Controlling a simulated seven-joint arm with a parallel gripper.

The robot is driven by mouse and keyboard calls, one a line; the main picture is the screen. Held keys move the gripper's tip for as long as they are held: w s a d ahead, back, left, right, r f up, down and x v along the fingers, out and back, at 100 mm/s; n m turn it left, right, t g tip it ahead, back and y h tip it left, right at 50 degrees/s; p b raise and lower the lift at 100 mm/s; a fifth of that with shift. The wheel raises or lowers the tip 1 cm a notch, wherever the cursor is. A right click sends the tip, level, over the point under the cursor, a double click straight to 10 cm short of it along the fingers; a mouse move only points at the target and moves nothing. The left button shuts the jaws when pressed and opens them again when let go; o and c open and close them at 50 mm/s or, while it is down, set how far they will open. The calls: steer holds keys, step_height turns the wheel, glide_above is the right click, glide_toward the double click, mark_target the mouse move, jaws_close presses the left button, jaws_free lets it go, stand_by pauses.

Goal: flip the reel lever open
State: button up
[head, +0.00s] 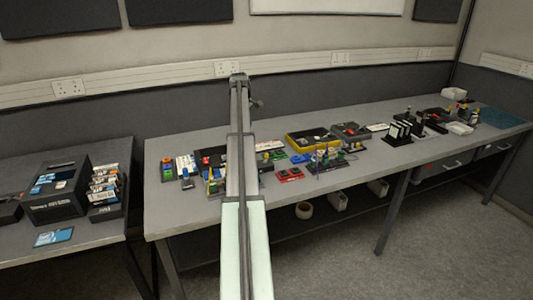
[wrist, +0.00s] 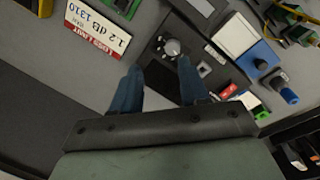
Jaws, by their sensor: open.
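My gripper (wrist: 158,68) shows in the wrist view with its two blue fingers apart and nothing held between them. A dark panel with a round silver knob (wrist: 173,47) lies just beyond the fingertips. The fingers appear apart from the knob, though the height above it is hard to judge. I cannot pick out the reel lever with certainty in either view. In the head view my arm runs up the middle of the picture and hides part of the bench, and the gripper's fingers cannot be made out there.
In the wrist view a white label card (wrist: 97,27) lies left of the knob. A white box (wrist: 234,35) and a blue-handled part (wrist: 286,93) stand to its right. In the head view the grey bench (head: 330,183) holds a yellow-edged tray (head: 288,140) and several small parts. Its front edge is clearer.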

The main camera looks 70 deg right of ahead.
steer(key=y, duration=0.2)
glide_above(266, 158)
steer(key=f, duration=0.9)
steer(key=d+f, duration=0.1)
steer(key=f, duration=0.3)
steer(key=shift+w+f, duration=0.1)
steer(key=shift+f, duration=0.2)
steer(key=shift+c, duration=0.2)
jaws_close()
